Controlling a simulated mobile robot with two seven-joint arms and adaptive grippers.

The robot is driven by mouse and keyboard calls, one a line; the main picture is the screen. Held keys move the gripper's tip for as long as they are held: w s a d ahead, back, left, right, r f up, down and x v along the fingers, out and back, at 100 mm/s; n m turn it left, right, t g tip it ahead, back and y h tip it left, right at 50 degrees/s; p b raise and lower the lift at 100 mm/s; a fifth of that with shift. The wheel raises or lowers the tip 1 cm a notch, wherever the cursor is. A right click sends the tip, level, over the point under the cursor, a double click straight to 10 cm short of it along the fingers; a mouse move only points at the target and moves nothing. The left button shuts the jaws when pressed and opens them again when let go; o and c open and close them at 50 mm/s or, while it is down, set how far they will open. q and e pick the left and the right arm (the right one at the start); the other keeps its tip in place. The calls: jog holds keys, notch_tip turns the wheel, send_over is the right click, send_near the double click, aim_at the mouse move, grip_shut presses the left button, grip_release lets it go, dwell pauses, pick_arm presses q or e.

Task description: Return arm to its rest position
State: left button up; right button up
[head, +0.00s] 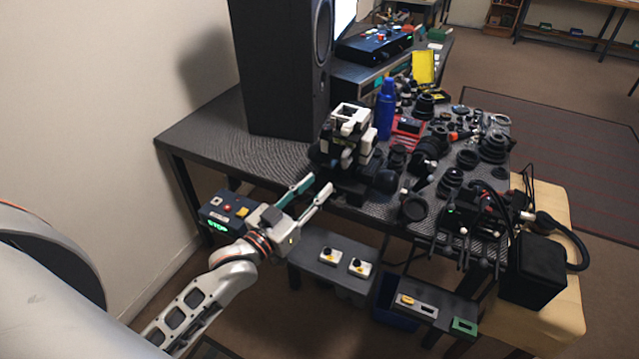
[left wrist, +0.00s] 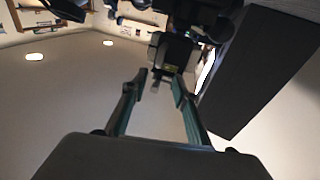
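My left gripper (head: 308,192) reaches in from the lower left, in front of the near edge of the table (head: 215,140). Its two fingers are spread apart with nothing seen between them. In the left wrist view the fingers (left wrist: 155,92) are also apart, and dark equipment shows beyond the fingertips. A white and black device (head: 350,135) stands on the table just beyond the gripper; I cannot tell whether the fingers touch anything there. My right gripper is not in view.
A tall black speaker (head: 285,65) stands on the table's left part, and it also shows in the left wrist view (left wrist: 255,75). A blue bottle (head: 385,108) and several lens parts crowd the right side. A grey shelf (head: 310,250) with small switch boxes sits below the table edge.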

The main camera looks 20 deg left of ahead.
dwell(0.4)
pick_arm(q)
jog(key=s+d+f+m+g, duration=0.1)
jog(key=s+f+g, duration=0.3)
jog(key=s+f, duration=0.6)
jog(key=s+d+f+g+y, duration=0.1)
jog(key=s+d+f+g, duration=0.2)
jog(key=s+f, duration=0.8)
notch_tip(320, 180, down, 5)
jog(key=shift+d+r+m+g, duration=0.1)
jog(key=shift+d+m+g, duration=0.3)
jog(key=shift+d, duration=0.25)
jog(key=shift+o, duration=0.4)
